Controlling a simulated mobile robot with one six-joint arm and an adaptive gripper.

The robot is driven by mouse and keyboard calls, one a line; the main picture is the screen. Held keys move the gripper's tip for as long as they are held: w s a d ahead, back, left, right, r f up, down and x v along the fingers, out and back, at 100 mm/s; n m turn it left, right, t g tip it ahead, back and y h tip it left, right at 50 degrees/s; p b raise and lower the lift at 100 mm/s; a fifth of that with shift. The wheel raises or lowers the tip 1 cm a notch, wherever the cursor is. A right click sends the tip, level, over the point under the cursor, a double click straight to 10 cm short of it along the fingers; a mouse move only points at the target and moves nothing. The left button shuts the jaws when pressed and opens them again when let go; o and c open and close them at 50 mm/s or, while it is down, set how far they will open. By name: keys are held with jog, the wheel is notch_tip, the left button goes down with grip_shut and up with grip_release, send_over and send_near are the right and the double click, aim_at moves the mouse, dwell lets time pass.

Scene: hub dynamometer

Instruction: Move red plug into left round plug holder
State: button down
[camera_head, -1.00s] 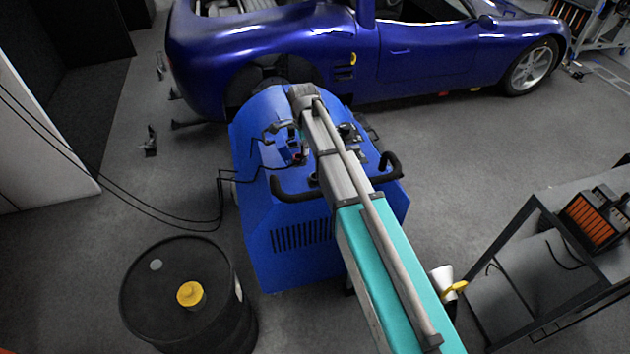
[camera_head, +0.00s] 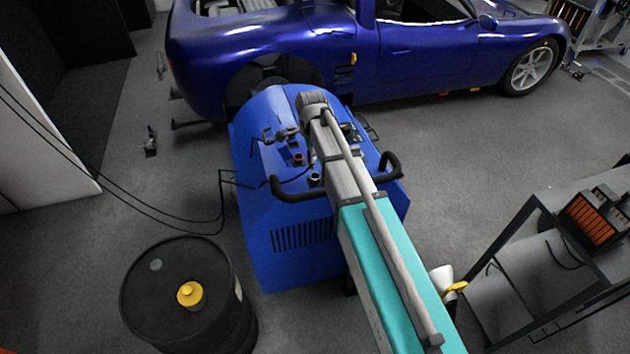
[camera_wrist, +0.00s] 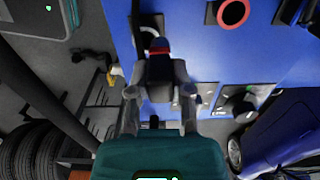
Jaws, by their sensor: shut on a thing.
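In the wrist view my gripper (camera_wrist: 160,62) is shut on the red plug (camera_wrist: 159,43), of which a small red end shows between the fingertips. A dark round holder with a pale rim (camera_wrist: 146,33) lies just beyond the plug; I cannot tell whether they touch. A red-rimmed round holder (camera_wrist: 232,13) is to the right in that view, clear of my fingers. In the head view the red-rimmed holder (camera_head: 299,158) and another round holder (camera_head: 315,178) sit on the blue machine (camera_head: 262,205). There my arm hides the gripper and plug.
Black handles (camera_head: 390,165) rise from the blue machine. Black cables (camera_head: 150,208) run to it from the left. A black drum (camera_head: 150,300) stands at front left, a metal cart (camera_head: 520,225) at right. The blue car (camera_head: 420,55) is behind.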

jog(key=shift+s+d, duration=0.5)
jog(key=shift+s, duration=0.3)
jog(key=shift+f+b, duration=0.45)
jog(key=shift+b, duration=0.05)
jog(key=shift+f+b, duration=1.45)
jog(key=shift+f, duration=0.05)
dwell(0.5)
jog(key=shift+c, duration=2.3)
grip_release()
jog(key=shift+r, duration=0.15)
